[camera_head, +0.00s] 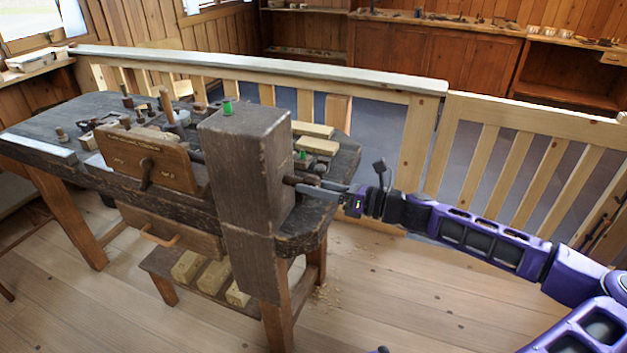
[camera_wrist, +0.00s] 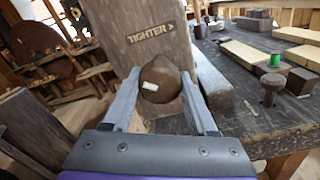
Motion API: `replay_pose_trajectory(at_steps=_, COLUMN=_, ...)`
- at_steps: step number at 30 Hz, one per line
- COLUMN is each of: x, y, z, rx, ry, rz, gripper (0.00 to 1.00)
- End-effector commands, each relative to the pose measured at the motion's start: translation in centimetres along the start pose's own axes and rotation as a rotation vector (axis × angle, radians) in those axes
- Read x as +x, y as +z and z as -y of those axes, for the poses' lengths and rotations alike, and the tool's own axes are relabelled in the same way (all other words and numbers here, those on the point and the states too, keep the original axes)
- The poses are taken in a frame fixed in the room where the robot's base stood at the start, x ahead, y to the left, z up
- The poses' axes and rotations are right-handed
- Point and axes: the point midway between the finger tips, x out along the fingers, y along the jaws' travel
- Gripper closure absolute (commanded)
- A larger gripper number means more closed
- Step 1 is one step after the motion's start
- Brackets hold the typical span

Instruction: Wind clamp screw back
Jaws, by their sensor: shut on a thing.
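The clamp screw shows in the wrist view as a round brown knob (camera_wrist: 165,72) with a small pale mark on its face. It sits in front of a dark wooden block (camera_wrist: 150,35) lettered "TIGHTER" with an arrow to the right. My gripper (camera_wrist: 160,84) has one grey finger on each side of the knob and is shut on it. In the head view my gripper (camera_head: 325,191) reaches in from the right to the right side of the tall wooden block (camera_head: 240,150) at the bench end. The screw's shaft is hidden behind the knob in the wrist view.
The dark workbench (camera_head: 330,165) carries pale wood strips (camera_head: 313,129), pegs and a lettered board (camera_head: 145,158). A wooden railing (camera_head: 270,68) runs close behind the bench. A peg (camera_wrist: 271,88) stands right of my gripper.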

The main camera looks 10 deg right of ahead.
Motion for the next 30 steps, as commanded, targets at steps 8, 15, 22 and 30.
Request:
replay_pose_trajectory(at_steps=8, x=0.05, y=0.23, z=-0.10, rx=-0.259, ry=0.001, rz=0.000, gripper=0.98)
replay_pose_trajectory(at_steps=15, x=0.07, y=0.16, z=-0.06, rx=-0.488, ry=0.002, rz=0.001, gripper=0.98)
replay_pose_trajectory(at_steps=22, x=0.08, y=0.10, z=0.02, rx=-0.707, ry=0.001, rz=0.001, gripper=0.98)
replay_pose_trajectory(at_steps=30, x=0.10, y=0.06, z=0.07, rx=-0.965, ry=0.001, rz=0.001, gripper=0.98)
